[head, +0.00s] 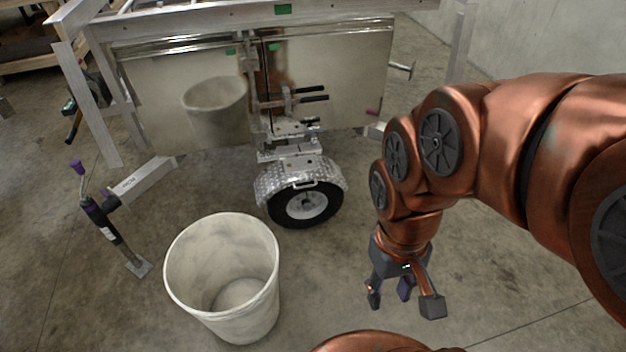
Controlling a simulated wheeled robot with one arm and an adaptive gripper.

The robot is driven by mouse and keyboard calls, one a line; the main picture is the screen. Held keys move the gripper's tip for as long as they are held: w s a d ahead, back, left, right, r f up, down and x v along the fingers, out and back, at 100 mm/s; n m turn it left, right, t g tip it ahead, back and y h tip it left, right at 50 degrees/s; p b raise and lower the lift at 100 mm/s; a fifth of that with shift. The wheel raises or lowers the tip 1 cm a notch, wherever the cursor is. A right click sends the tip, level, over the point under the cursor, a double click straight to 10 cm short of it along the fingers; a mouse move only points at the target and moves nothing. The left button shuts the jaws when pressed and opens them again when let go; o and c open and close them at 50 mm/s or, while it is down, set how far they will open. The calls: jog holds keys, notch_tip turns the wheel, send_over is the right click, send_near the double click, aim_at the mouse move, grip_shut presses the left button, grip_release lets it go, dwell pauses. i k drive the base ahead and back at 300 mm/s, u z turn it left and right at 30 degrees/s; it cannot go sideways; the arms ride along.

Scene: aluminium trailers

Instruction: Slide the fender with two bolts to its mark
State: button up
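A silvery tread-plate fender (271,184) arches over the black trailer wheel (304,205) in the middle of the head view. A small pale handle shows on its front face. Its bolts are too small to make out, and I cannot tell which mark belongs to it. Green patches (283,9) show on the trailer frame and panels above. My gripper (403,300) hangs to the right of the wheel and nearer to me, pointing down. Its fingers are spread, with nothing between them, and it is apart from the fender.
A large empty whitish bin (222,275) stands on the floor in front of the wheel, to the left. A jack with purple parts (105,220) stands at the left. Dark handles (312,93) stick out above the fender. Floor between bin and gripper is clear.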

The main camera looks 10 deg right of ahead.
aim_at(276, 177)
jog(key=k, duration=1.25)
jog(key=u, duration=0.85)
jog(key=i, duration=1.8)
jog(key=z, duration=0.7)
